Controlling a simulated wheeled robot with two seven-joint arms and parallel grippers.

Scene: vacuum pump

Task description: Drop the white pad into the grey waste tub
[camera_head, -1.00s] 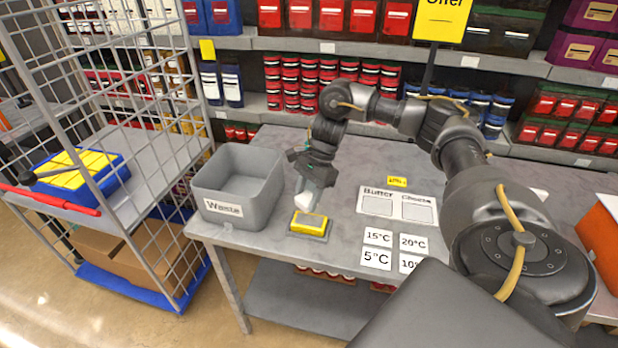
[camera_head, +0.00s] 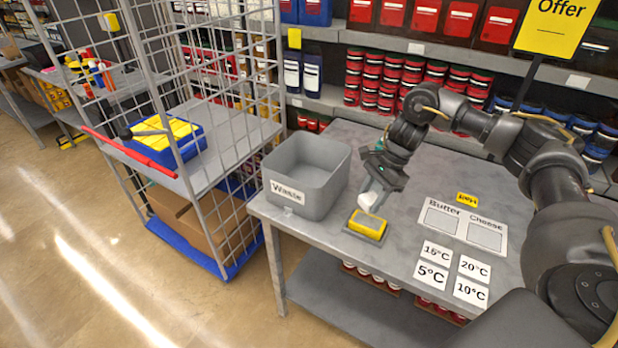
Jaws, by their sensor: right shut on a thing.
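The grey waste tub (camera_head: 307,190) stands on the left end of the grey table, with a "Waste" label on its front. My right gripper (camera_head: 370,203) points down to the right of the tub. It is shut on the small white pad (camera_head: 369,201), which is held just behind and above a yellow block (camera_head: 369,223) on a grey base. Whether the pad touches the block I cannot tell. My left gripper is out of view.
Butter and Cheese cards (camera_head: 463,225) and several temperature cards (camera_head: 453,272) lie on the table to the right. A wire cage trolley (camera_head: 215,165) with a blue and yellow box (camera_head: 170,143) stands left of the table. Stocked shelves line the back.

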